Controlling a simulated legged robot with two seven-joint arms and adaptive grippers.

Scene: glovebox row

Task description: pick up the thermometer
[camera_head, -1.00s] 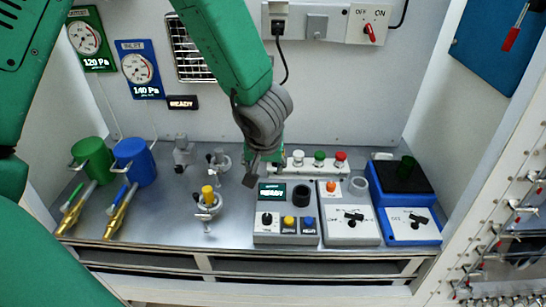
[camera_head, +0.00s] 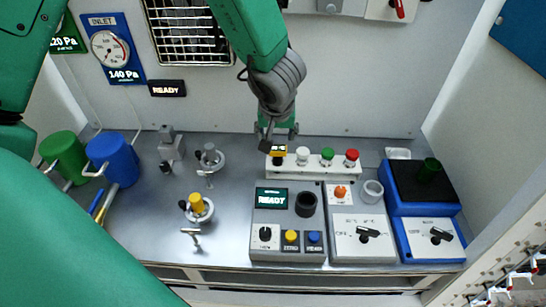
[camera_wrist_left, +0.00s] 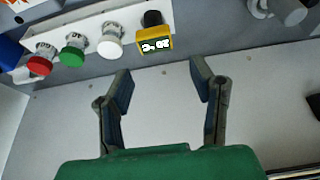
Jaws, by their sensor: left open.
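The thermometer (camera_head: 278,151) is a small yellow block with a dark display. It is at the left end of a white button strip, and my left gripper partly covers it in the head view. In the left wrist view the thermometer (camera_wrist_left: 154,43) shows above the jaws, its display lit and a black knob-like part behind it. My left gripper (camera_head: 279,136) points down close over the thermometer. In the left wrist view the left gripper (camera_wrist_left: 162,80) is open, with nothing between its fingers. My right gripper is not in view.
White (camera_head: 302,154), green (camera_head: 327,155) and red (camera_head: 351,156) buttons stand right of the thermometer. A control box (camera_head: 270,216) is in front of the strip. A blue device (camera_head: 405,223) stands to the right. Small valve-like fittings stand left, with bare metal bench between.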

